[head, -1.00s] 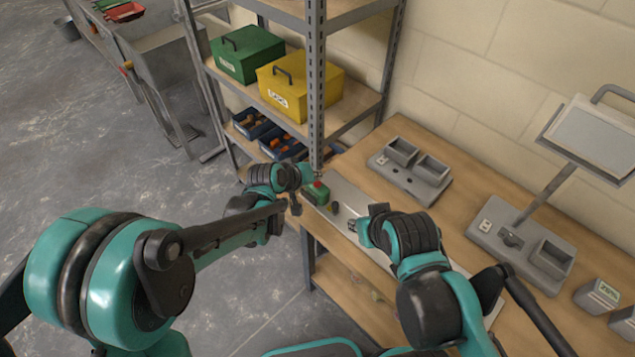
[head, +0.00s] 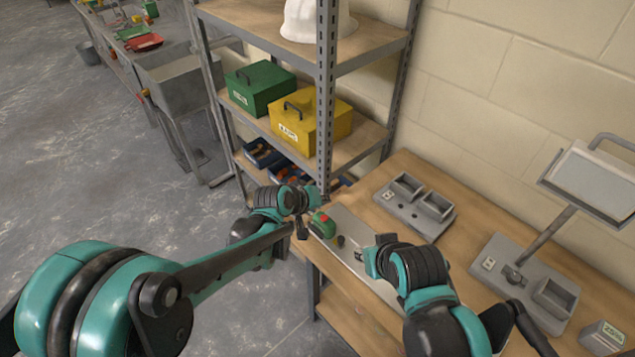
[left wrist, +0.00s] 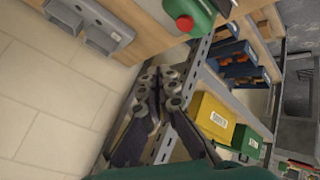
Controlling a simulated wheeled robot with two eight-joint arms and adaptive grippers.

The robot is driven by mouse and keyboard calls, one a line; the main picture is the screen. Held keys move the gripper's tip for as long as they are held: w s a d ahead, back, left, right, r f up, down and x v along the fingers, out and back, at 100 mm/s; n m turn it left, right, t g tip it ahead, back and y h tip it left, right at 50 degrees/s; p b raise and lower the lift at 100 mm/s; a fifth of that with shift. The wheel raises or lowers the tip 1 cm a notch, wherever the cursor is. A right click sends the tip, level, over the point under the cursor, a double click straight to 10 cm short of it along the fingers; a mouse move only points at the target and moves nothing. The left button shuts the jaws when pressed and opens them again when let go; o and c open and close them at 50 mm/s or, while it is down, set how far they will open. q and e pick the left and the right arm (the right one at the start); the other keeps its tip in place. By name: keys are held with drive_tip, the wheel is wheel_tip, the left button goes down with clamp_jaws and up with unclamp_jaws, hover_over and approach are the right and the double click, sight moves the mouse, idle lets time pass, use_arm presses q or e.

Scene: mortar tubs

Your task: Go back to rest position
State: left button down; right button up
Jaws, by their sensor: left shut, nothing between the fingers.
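My left gripper (left wrist: 162,90) shows in the left wrist view with its fingers together and nothing between them. In the head view my left arm comes in from the left, and its wrist is beside the bench end, close to a green object with a red knob (head: 322,225). That green object also shows at the top of the left wrist view (left wrist: 198,15). My right arm is folded over the bench's front side; its gripper (head: 368,258) is small and partly hidden by the wrist, so I cannot tell its opening.
The wooden bench (head: 462,255) carries a grey two-bin tray (head: 412,205) and a grey stand with a panel (head: 525,280). A metal shelf (head: 327,110) holds a green box (head: 262,90), a yellow box (head: 310,130) and a white helmet (head: 308,18).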

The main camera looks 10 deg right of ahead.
use_arm(q)
drive_tip(key=s+a+r+y+b, duration=0.1)
drive_tip(key=s+a+y+b, duration=0.1)
drive_tip(key=s+a, duration=0.5)
drive_tip(key=s+a+r+y+b, duration=0.1)
drive_tip(key=s+a+r+b, duration=0.1)
drive_tip(key=a, duration=0.8)
drive_tip(key=s+a+f+y+b, duration=0.3)
drive_tip(key=s+a+f, duration=0.1)
drive_tip(key=s+a, duration=0.7)
drive_tip(key=shift+s+a+t+y, duration=0.3)
drive_tip(key=shift+s+a, duration=0.05)
drive_tip(key=shift+s, duration=0.15)
drive_tip(key=shift+f, duration=0.1)
